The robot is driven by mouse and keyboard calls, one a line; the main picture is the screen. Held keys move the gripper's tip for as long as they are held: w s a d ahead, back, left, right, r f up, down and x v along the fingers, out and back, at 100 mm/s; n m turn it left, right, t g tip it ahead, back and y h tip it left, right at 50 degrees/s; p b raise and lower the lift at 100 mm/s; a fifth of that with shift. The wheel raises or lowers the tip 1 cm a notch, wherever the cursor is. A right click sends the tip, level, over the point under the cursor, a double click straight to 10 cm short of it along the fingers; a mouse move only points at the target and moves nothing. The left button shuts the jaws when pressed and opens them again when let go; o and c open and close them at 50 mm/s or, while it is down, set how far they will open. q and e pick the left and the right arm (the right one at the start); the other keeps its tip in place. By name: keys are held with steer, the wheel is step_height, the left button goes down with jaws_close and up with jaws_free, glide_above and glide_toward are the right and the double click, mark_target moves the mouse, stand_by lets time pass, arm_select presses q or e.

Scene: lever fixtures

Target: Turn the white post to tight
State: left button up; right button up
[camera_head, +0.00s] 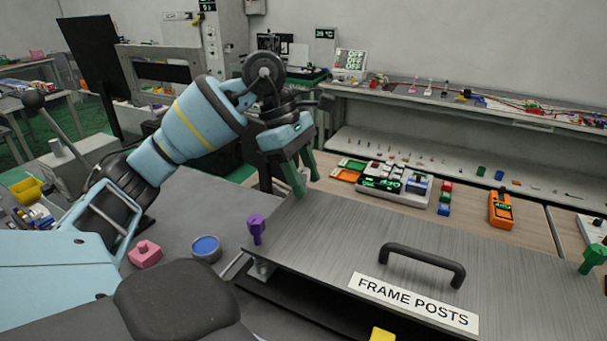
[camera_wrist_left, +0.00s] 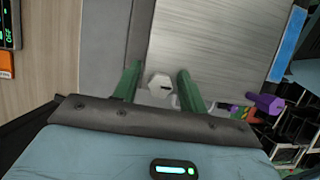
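The white post (camera_wrist_left: 158,83) shows in the left wrist view as a hexagonal head with a short dark mark on its face. It stands at the edge of the grey metal panel (camera_wrist_left: 205,40). My left gripper (camera_wrist_left: 158,80) has its two green fingers on either side of the head, with a gap on both sides. In the head view my left gripper (camera_head: 301,184) points down at the panel's (camera_head: 345,228) far left corner. The white post is hidden there. My right gripper is in neither view.
A purple post (camera_head: 257,228) stands at the panel's near left corner, a green post (camera_head: 592,258) at the right and a yellow one (camera_head: 382,334) in front. A dark handle (camera_head: 425,262) and a "FRAME POSTS" label (camera_head: 412,300) are on the panel. A device (camera_head: 393,181) lies behind.

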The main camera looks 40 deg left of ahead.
arm_select(q)
steer(key=shift+r, duration=0.1)
steer(key=v, duration=0.7)
steer(key=shift+a+r, duration=0.2)
steer(key=shift+r, duration=0.1)
steer(key=shift+s, duration=0.1)
